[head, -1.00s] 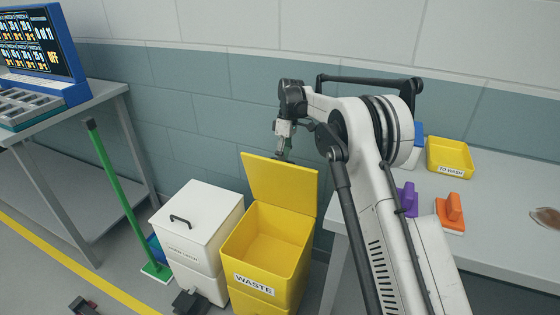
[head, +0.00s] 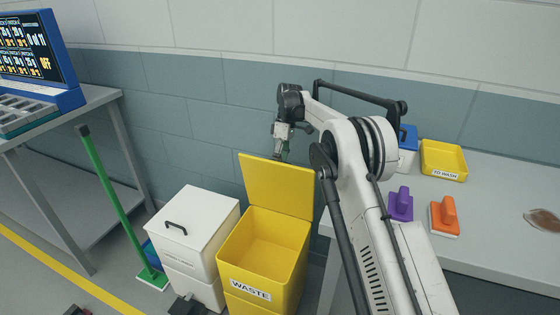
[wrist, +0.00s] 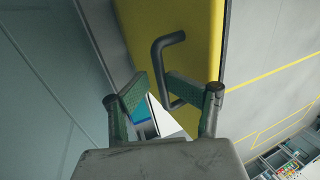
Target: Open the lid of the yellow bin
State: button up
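The yellow bin (head: 262,262), labelled WASTE, stands on the floor at the centre of the head view. Its yellow lid (head: 277,185) stands raised, tilted up at the back, so the bin's inside shows. My gripper (head: 281,153) is behind the lid's top edge, with its tips partly hidden there. In the wrist view, the outer face of the lid (wrist: 190,25) and its black handle (wrist: 158,60) lie just beyond my gripper (wrist: 156,80). The fingers are apart with a gap between them. The right fingertip overlaps the handle in view; I cannot tell whether they touch.
A white lidded bin (head: 195,232) stands close on the left. A green-handled tool (head: 112,195) leans by the left table. On the right, a grey counter (head: 490,215) holds a yellow tray (head: 443,160) and purple (head: 400,205) and orange (head: 444,217) tools. The wall is close behind.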

jog(key=shift+a+r, duration=0.15)
jog(key=shift+r, duration=0.05)
dwell(0.6)
jog(key=v, duration=0.7)
jog(key=shift+r, duration=0.2)
jog(key=shift+r, duration=0.1)
jog(key=s+d+r+m+t, duration=0.1)
jog(key=s+d+r+m, duration=0.15)
jog(key=r, duration=0.45)
jog(key=s+d+r+m+t, duration=0.1)
jog(key=s+d+r+t, duration=0.2)
jog(key=r, duration=0.5)
jog(key=s+d+r+m+t+p, duration=0.1)
jog(key=s+d+r+m, duration=0.15)
jog(key=s, duration=0.45)
jog(key=s+d+r+m, duration=0.1)
jog(key=s+d+r, duration=0.25)
jog(key=s, duration=0.35)
jog(key=s+d+m+t, duration=0.3)
jog(key=s+d, duration=0.1)
jog(key=s, duration=1.1)
jog(key=s+d+f+m+t, duration=0.1)
jog(key=s+f, duration=0.4)
jog(key=s, duration=0.3)
jog(key=s+d+f+m+t+h+p, duration=0.1)
jog(key=s+d+f+m, duration=0.1)
jog(key=s+f, duration=0.3)
jog(key=s, duration=0.3)
jog(key=shift+m+t, duration=0.3)
jog(key=shift+t, duration=0.1)
